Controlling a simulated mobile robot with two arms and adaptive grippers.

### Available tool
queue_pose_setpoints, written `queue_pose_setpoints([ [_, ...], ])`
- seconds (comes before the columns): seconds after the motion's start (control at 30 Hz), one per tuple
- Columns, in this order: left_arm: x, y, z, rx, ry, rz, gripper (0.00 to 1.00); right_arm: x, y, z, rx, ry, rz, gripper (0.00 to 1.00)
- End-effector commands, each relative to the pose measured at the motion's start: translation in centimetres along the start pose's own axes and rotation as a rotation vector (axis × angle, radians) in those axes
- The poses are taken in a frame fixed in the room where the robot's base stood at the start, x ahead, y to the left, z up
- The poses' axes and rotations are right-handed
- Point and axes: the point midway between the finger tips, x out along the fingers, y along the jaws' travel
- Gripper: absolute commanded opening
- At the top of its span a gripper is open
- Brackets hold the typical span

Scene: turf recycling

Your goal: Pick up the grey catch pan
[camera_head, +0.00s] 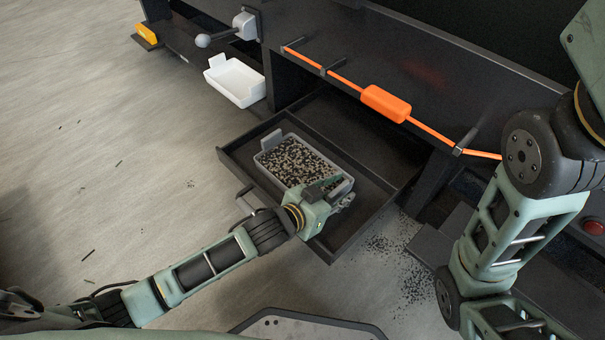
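The grey catch pan (270,141) sits in a pulled-out black drawer (236,165). It is filled with dark and light granules. My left gripper (335,191) is at the pan's near right end, over or against its rim. The wrist hides part of that end, and I cannot tell whether the fingers hold the rim. My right arm (520,205) rises on the right and leaves the picture at the top right; its gripper is not in view.
A white tray (236,80) stands on the left, beyond the drawer. An orange bar with a thick grip (386,104) runs along the machine front. Dark granules (400,262) lie on the floor right of the drawer. A red button (594,228) is at far right. The left floor is mostly clear.

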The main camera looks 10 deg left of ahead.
Motion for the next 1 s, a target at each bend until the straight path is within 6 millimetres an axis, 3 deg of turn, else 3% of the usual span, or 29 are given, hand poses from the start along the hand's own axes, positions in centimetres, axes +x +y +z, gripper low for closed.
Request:
queue_pose_setpoints([
  [0.37,-0.02,0.00,0.02,0.000,0.000,0.000,0.00,-0.02,-0.01,0.01,0.000,0.000,0.000,0.40],
  [1.0,-0.08,-0.03,-0.24,0.002,0.003,0.000,0.00,0.08,0.01,0.05,0.001,0.000,0.000,0.40],
])
